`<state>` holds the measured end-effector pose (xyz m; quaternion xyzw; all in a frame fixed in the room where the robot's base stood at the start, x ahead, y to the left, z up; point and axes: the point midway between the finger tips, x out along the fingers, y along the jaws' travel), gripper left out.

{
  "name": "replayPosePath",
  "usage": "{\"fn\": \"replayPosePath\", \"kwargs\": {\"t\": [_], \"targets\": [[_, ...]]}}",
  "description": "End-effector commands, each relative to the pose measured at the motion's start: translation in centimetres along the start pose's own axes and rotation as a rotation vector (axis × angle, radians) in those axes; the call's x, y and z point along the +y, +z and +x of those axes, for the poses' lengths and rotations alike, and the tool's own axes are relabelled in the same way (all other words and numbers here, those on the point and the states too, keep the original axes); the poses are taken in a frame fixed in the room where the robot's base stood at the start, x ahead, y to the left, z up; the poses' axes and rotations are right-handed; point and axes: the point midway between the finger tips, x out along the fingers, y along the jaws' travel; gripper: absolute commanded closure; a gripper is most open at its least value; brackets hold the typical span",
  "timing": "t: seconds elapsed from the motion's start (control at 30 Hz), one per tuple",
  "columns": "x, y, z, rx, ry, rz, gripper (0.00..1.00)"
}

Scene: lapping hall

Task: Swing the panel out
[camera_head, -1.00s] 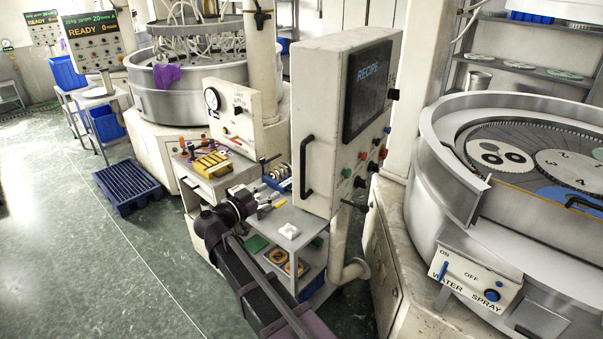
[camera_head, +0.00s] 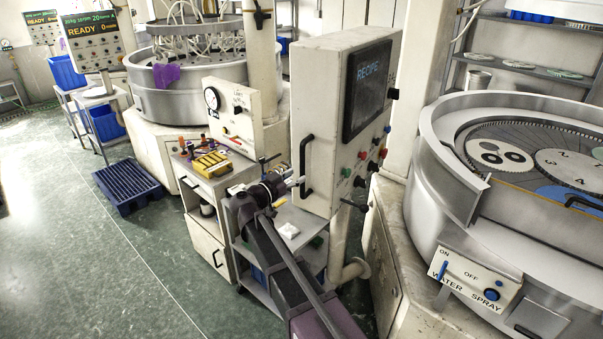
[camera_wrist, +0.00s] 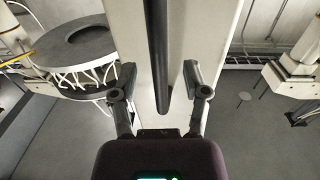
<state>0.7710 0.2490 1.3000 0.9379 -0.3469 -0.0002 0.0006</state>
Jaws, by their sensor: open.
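The panel (camera_head: 325,120) is a tall cream box with a dark RECIPE screen (camera_head: 370,88) and several knobs on its right face. A black bar handle (camera_head: 306,165) is on its narrow left face. My gripper (camera_head: 296,182) is beside the lower part of this handle. In the wrist view the handle (camera_wrist: 158,45) runs down between the two spread fingers of my gripper (camera_wrist: 160,78), with a gap on each side. The fingers are open and hold nothing. The head view does not show clearly how far the fingers reach past the handle.
A small trolley (camera_head: 290,232) with a white item stands below my arm. A cabinet (camera_head: 208,240) with a yellow part on top is to its left. The lapping machine (camera_head: 440,200) stands close at the panel's right. Green floor (camera_head: 90,260) at the left is clear.

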Motion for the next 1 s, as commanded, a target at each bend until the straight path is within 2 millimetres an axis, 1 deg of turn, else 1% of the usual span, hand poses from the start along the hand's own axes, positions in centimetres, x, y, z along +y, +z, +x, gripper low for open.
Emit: {"fn": "replayPosePath", "kwargs": {"t": [0.03,0.1,0.3,0.47,0.7,0.73,0.77,0.8,0.87,0.9,0.93,1.0], "targets": [[0.0,0.0,0.8,0.000,0.002,0.000,0.40],[0.0,0.0,1.5,0.000,0.002,0.000,0.40],[0.0,0.0,3.0,0.000,0.001,0.000,0.40],[0.0,0.0,3.3,0.000,0.001,0.000,0.40],[0.0,0.0,3.3,0.000,0.000,0.000,0.40],[0.0,0.0,3.3,0.000,0.001,0.000,0.46],[0.0,0.0,3.3,0.000,0.000,0.000,0.55],[0.0,0.0,3.3,0.000,0.001,0.000,0.67],[0.0,0.0,3.3,0.000,0.001,0.000,0.85],[0.0,0.0,3.3,0.000,0.000,0.000,0.97],[0.0,0.0,3.3,0.000,0.000,0.000,1.00],[0.0,0.0,3.3,0.000,0.000,0.000,1.00]]}}
